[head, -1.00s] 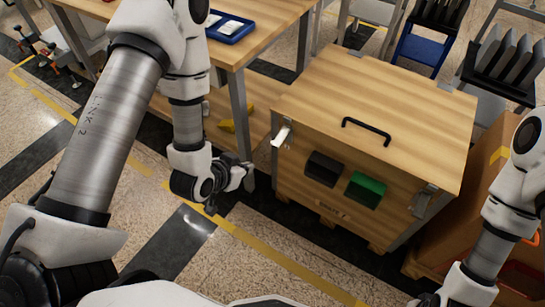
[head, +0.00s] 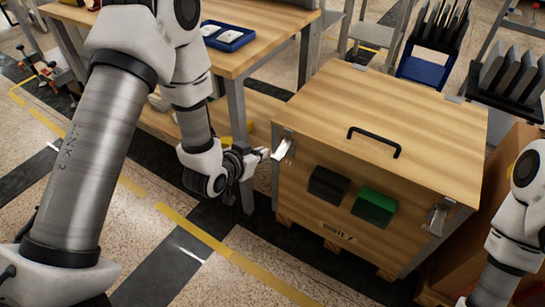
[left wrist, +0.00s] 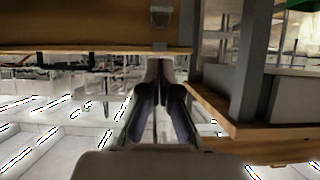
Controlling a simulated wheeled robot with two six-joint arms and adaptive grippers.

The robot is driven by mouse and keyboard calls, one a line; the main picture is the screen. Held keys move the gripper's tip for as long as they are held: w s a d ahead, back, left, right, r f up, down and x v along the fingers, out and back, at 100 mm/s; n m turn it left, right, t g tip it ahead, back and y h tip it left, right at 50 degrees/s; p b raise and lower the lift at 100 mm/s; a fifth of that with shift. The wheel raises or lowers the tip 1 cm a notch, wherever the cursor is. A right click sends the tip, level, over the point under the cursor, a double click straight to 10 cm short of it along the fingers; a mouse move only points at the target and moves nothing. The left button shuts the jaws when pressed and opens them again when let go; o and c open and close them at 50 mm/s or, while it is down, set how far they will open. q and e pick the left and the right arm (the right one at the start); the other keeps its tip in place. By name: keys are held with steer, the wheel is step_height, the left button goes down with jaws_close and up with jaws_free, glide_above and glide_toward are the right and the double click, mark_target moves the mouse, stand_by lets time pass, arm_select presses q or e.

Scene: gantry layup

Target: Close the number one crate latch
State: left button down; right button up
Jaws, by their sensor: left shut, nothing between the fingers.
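The wooden crate (head: 350,215) stands at the right of the head view with its lid down. A pale metal latch (head: 282,148) at its front left corner sticks out at a tilt. A second metal latch (head: 437,217) is at the front right corner. I cannot read which one is number one. My left gripper (head: 265,153) is shut and empty, its tips just left of the left latch; I cannot tell if they touch it. The left wrist view shows its closed dark fingers (left wrist: 160,88) below a wooden edge. My right gripper is out of view.
A black handle (head: 373,140) is on the lid. A black block (head: 328,185) and a green block (head: 374,206) are on the crate's front. A wooden table (head: 265,60) with a blue tray (head: 228,36) stands behind my left arm, its leg close to my gripper.

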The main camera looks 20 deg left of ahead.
mark_target(272, 155)
arm_select(q)
steer(key=w+f, duration=0.2)
steer(key=f, duration=0.1)
steer(key=w+d+f+b, duration=0.1)
steer(key=w+f, duration=0.2)
steer(key=shift+w+d+b, duration=0.1)
steer(key=shift+w+b, duration=0.2)
steer(key=shift+w, duration=0.05)
steer(key=shift+w+f, duration=0.15)
steer(key=shift+f, duration=0.25)
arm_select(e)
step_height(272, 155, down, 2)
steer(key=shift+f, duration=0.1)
